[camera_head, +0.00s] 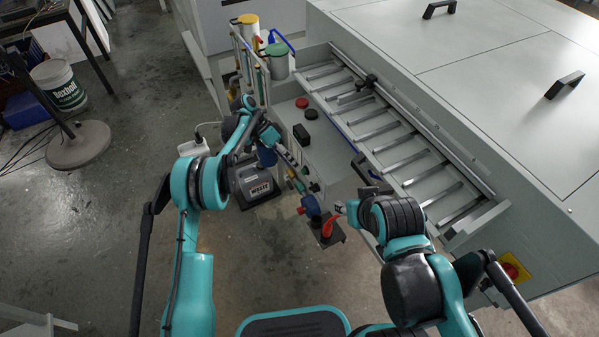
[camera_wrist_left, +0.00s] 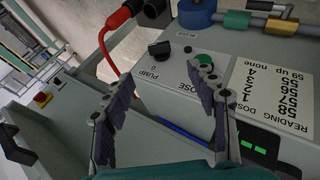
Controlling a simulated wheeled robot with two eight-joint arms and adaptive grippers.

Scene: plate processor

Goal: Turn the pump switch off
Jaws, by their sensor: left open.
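The pump switch (camera_wrist_left: 160,50) is a small black knob on a grey panel in the left wrist view, above the word PUMP and a 0. A green knob (camera_wrist_left: 203,61), partly behind a fingertip, sits to its right by the word DOSE. My left gripper (camera_wrist_left: 165,80) is open and empty, its fingers apart on either side below the switch and not closed on it. In the head view my left gripper (camera_head: 268,136) is beside the machine's control panel, and I cannot make out the switch there. My right arm is at lower right; its fingers are not clear.
A red cable plug (camera_wrist_left: 118,20) and blue fitting (camera_wrist_left: 195,14) lie above the panel. A white number label (camera_wrist_left: 270,90) is at right. In the head view, a roller bed (camera_head: 390,130) lies right, a waste box (camera_head: 254,186) below, and open floor left.

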